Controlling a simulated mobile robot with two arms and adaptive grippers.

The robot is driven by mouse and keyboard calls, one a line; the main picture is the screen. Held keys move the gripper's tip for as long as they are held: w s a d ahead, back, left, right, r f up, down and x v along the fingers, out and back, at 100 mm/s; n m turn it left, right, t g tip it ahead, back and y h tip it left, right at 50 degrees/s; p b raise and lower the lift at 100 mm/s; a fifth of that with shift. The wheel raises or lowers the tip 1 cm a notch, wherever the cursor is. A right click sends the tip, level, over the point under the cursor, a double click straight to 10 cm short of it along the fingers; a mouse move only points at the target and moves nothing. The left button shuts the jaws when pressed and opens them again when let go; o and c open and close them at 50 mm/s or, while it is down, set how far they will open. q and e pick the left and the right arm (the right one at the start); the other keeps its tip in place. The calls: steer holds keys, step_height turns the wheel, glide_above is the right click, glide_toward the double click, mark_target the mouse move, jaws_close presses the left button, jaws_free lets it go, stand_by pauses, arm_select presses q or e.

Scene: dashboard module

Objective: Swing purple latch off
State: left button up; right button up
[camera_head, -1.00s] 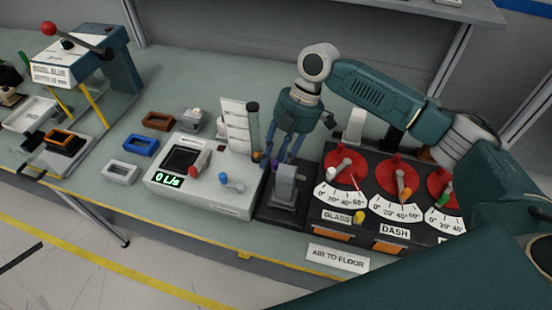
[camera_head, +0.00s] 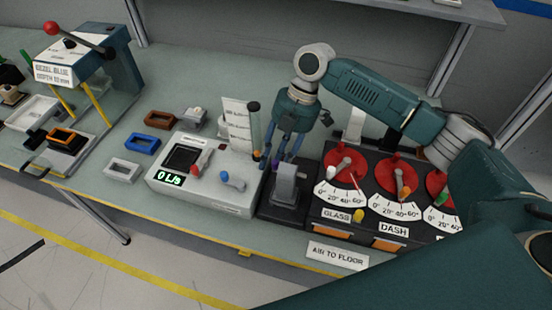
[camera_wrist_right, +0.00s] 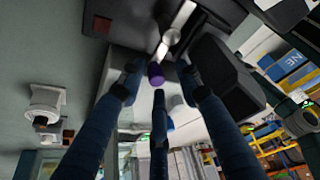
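My right gripper (camera_head: 282,158) reaches down over the small dark stand with a grey block (camera_head: 285,188), between the grey control box and the dial panel. In the right wrist view its dark blue fingers (camera_wrist_right: 160,95) are spread apart. A purple knob (camera_wrist_right: 156,73), on the end of a bright metal rod, shows between and just beyond the fingertips; I cannot tell if any finger touches it. In the head view the purple latch is mostly hidden by the fingers. My left gripper is not in view.
The grey control box (camera_head: 215,202) reads 0 L/s and stands close on the left. The black dial panel (camera_head: 325,212) with red discs stands close on the right. A white labelled card (camera_head: 235,122) and an upright dark cylinder (camera_head: 254,125) stand just left of the gripper.

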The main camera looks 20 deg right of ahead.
steer(key=shift+w+d+r, duration=0.15)
steer(key=shift+w+r, duration=0.05)
steer(key=shift+r, duration=0.05)
steer(key=v, duration=1.1)
steer(key=shift+r, duration=0.2)
steer(key=shift+s+r, duration=0.1)
